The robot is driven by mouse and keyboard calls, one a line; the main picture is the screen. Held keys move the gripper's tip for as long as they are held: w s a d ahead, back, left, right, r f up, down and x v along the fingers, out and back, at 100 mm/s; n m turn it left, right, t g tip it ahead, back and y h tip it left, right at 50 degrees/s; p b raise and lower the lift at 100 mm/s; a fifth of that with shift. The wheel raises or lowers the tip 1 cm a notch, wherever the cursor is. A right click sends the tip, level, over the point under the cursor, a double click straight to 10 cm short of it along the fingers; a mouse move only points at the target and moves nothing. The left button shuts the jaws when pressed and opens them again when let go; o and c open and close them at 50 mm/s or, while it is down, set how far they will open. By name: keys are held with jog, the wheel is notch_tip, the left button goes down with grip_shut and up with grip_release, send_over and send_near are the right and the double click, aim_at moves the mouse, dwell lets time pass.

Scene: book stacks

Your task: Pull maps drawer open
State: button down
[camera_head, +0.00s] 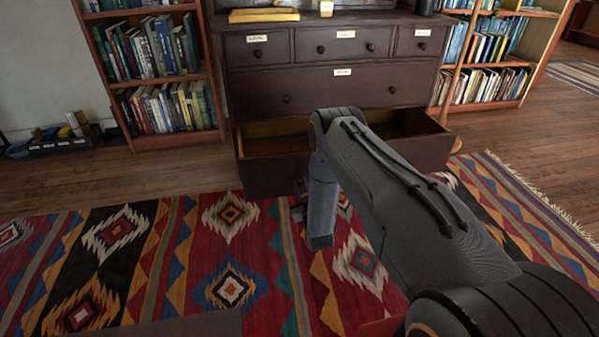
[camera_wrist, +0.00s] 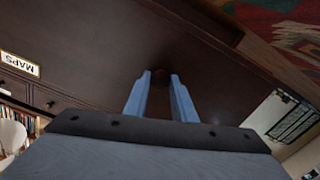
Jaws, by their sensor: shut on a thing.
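The bottom drawer (camera_head: 270,178) of a dark wooden chest stands pulled out in the head view, and its bare interior shows behind the front. In the wrist view, turned upside down, a MAPS label (camera_wrist: 20,64) is on the dark drawer front (camera_wrist: 100,50). My gripper (camera_wrist: 160,78) is shut on a small dark round knob (camera_wrist: 160,73) on that front, one blue-grey finger on each side. In the head view my forearm and wrist hide the right-middle of the drawer and most of the gripper.
The chest's upper drawers (camera_head: 330,85) are shut. Bookshelves stand left (camera_head: 160,70) and right (camera_head: 490,60). A patterned rug (camera_head: 150,260) covers the floor before the chest. A low dark tray of small items (camera_head: 60,143) sits at the left wall.

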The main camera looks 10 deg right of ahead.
jog(key=shift+s+p, duration=1.4)
jog(key=shift+s, duration=1.35)
jog(key=c, duration=1.5)
grip_release()
jog(key=shift+s+p, duration=1.35)
jog(key=shift+s, duration=2.55)
